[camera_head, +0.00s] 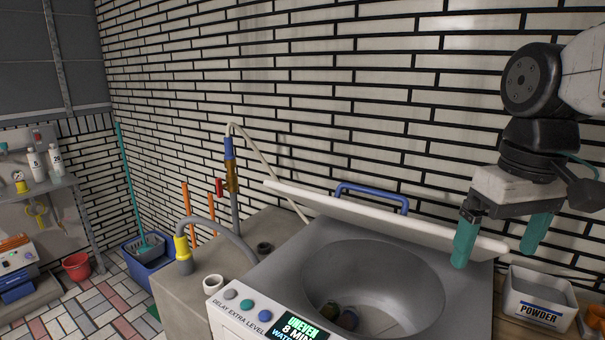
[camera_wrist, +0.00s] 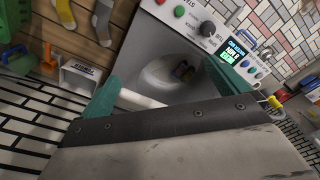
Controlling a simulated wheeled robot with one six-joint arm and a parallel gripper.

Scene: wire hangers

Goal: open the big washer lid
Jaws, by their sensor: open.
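The big washer (camera_head: 255,288) stands at the front, with buttons and a lit display on its panel. Its round metal drum (camera_head: 385,285) is uncovered and a few dark items lie inside. The white lid (camera_head: 350,213) is raised along the back, seen nearly edge-on, with a blue handle (camera_head: 372,190) behind it. My gripper (camera_head: 495,258) is open at the lid's right end; one teal finger overlaps the lid in the picture. I cannot tell whether it touches. In the wrist view, the fingers (camera_wrist: 185,88) are apart and a white lid edge (camera_wrist: 142,99) shows beside one finger.
A white POWDER box (camera_head: 540,298) stands right of the washer, close below my gripper. A tiled wall (camera_head: 330,90) is close behind. A blue basket (camera_head: 150,262) stands on the floor.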

